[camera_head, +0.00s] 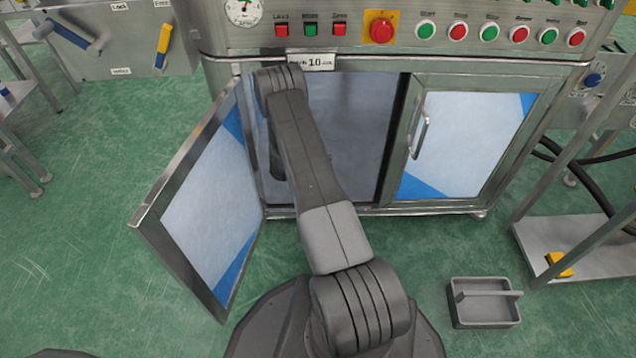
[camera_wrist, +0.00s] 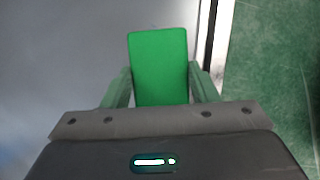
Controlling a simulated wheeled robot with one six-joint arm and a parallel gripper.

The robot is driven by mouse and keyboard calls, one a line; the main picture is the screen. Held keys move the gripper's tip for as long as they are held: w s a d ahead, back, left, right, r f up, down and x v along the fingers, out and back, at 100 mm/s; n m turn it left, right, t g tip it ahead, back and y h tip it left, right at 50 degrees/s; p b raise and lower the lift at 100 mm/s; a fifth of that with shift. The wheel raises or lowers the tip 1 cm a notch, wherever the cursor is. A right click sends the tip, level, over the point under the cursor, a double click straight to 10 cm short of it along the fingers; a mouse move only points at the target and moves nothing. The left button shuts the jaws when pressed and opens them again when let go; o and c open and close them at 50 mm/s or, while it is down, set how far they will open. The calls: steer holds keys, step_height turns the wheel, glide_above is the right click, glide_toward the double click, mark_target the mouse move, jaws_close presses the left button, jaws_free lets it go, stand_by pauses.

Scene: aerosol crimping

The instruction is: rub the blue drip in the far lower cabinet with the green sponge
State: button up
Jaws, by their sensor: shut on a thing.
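In the wrist view my gripper (camera_wrist: 161,85) is shut on the green sponge (camera_wrist: 160,65), which sticks out between its two fingers. Beyond the sponge is a plain grey surface (camera_wrist: 70,60), and green floor shows at the right past a metal edge. In the head view my arm reaches into the open left side of the lower cabinet (camera_head: 345,120); the gripper and sponge are hidden there behind the arm. The blue drip is not visible in either view.
The left cabinet door (camera_head: 213,200) stands swung open toward me. The right door (camera_head: 465,143) is shut. A grey caddy (camera_head: 485,303) is on the floor at right, near a metal stand holding a yellow object (camera_head: 559,265). A control panel with buttons is above the cabinet.

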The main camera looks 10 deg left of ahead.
steer(key=shift+s+d, duration=0.25)
steer(key=shift+s, duration=0.55)
steer(key=shift+s+d, duration=0.25)
steer(key=shift+s, duration=0.55)
steer(key=shift+s+a+f+b, duration=0.15)
steer(key=shift+a+b, duration=0.3)
steer(key=shift+a, duration=0.4)
steer(key=shift+w+a+b, duration=0.15)
steer(key=shift+w+a, duration=0.15)
steer(key=shift+w, duration=0.75)
steer(key=shift+w+a+b, duration=0.2)
steer(key=shift+w+a, duration=0.15)
steer(key=shift+w, duration=0.75)
steer(key=shift+w+a+b, duration=0.15)
steer(key=shift+w+a, duration=0.15)
steer(key=shift+w, duration=0.75)
steer(key=shift+w+a+r, duration=0.1)
steer(key=shift+w+a, duration=0.15)
steer(key=shift+w, duration=0.65)
steer(key=shift+w+a+r, duration=0.1)
steer(key=shift+w+a, duration=0.2)
steer(key=shift+w, duration=0.65)
steer(key=shift+w+a, duration=0.25)
steer(key=shift+w, duration=0.65)
steer(key=shift+r, duration=0.1)
steer(key=shift+r+p, duration=1.3)
steer(key=shift+r, duration=1.65)
steer(key=shift+r+p, duration=0.45)
steer(key=shift+r, duration=1.05)
